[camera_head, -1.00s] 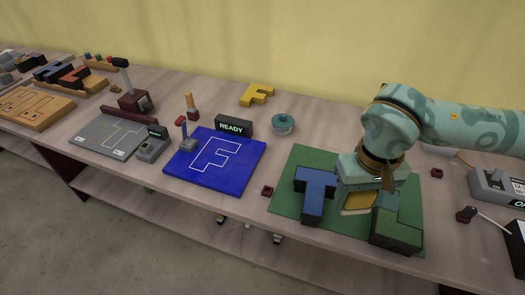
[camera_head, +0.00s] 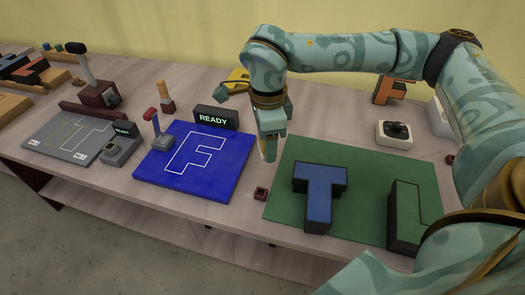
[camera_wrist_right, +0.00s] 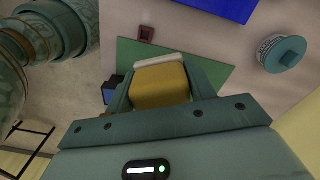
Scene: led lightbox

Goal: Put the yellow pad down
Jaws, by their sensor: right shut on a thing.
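My right gripper (camera_head: 268,152) is shut on the yellow pad (camera_wrist_right: 160,86). In the head view only a thin strip of the pad shows between the fingers. The wrist view shows it as a rounded yellow block with a pale edge, gripped between both fingers. The gripper points down at the left edge of the green mat (camera_head: 285,200), just right of the blue board (camera_head: 225,178). I cannot tell whether the pad touches the table. My left gripper is not in view.
A blue T (camera_head: 320,190) and a green L (camera_head: 405,215) stand on the green mat. A small dark red block (camera_head: 261,193) lies near its left edge. A READY sign (camera_head: 214,118) stands behind the blue board. A round teal-topped container (camera_wrist_right: 284,52) shows in the wrist view.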

